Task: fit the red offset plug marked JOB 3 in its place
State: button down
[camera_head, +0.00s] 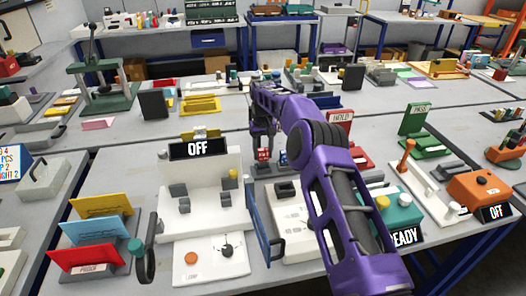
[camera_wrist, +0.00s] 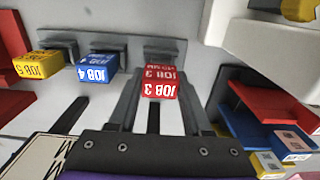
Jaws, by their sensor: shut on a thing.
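The red offset plug marked JOB 3 (camera_wrist: 159,90) is between the fingertips of my gripper (camera_wrist: 157,84), which is shut on it. Its stepped red faces show the lettering upside down in the wrist view. A grey holder (camera_wrist: 163,47) stands right behind it; I cannot tell whether the plug touches it. In the head view the red plug (camera_head: 263,154) shows small below my gripper (camera_head: 263,138), behind the white machine panel. The lower part of the plug is hidden.
Blue JOB 4 (camera_wrist: 98,67) and yellow JOB 5 (camera_wrist: 38,65) blocks sit at grey holders to the left. A red and blue rack (camera_wrist: 270,105) is close on the right.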

jog(key=shift+f+b, duration=0.5)
jog(key=shift+f, duration=0.75)
jog(key=shift+c, duration=1.3)
grip_release()
